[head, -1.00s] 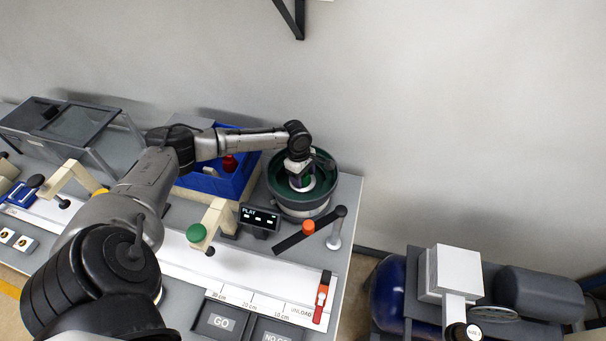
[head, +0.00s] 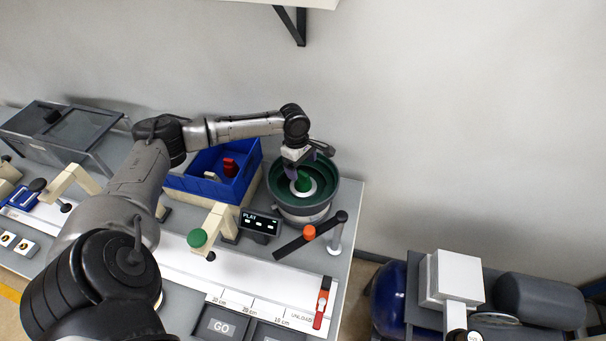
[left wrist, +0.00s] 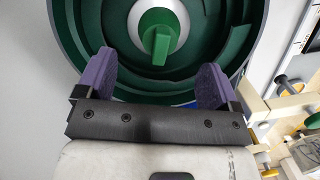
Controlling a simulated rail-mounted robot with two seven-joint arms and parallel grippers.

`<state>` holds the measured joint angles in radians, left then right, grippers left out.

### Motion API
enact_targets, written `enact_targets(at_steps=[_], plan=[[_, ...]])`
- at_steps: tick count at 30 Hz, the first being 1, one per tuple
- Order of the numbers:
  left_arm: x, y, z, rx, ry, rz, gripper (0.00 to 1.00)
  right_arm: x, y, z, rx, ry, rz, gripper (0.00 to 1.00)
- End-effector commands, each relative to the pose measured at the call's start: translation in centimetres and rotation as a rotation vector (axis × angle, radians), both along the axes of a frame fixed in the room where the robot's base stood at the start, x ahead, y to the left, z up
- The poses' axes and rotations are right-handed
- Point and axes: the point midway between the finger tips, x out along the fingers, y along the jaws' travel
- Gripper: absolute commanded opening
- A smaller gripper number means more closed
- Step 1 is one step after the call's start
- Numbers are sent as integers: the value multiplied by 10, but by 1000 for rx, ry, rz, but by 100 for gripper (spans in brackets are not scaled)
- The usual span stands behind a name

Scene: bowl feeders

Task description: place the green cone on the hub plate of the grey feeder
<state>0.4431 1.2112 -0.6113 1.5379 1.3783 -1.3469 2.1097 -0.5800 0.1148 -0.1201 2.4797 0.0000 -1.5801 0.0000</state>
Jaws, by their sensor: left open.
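The grey feeder (head: 303,211) stands at the right end of the bench, with a dark green bowl on top. Its round white hub plate (head: 311,191) lies in the middle of the bowl. The green cone (head: 303,182) is on the hub plate; in the left wrist view the cone (left wrist: 159,39) appears within the white disc (left wrist: 181,14). My left gripper (head: 303,172) is over the bowl. In the left wrist view its purple fingers (left wrist: 157,80) are wide apart and empty, with the cone beyond their tips and clear of them. My right gripper is not in view.
A blue bin (head: 222,177) with a red piece stands left of the feeder. A small PLAY display (head: 260,222), a post with a green knob (head: 197,238) and a dark bar with an orange knob (head: 309,232) stand in front. The wall is behind.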

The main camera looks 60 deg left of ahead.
Motion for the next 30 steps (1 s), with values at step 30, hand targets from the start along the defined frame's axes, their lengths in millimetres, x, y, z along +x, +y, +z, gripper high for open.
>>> enact_targets(at_steps=[30], plan=[[-2,-9,37,38,-21,-187,87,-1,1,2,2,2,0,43]])
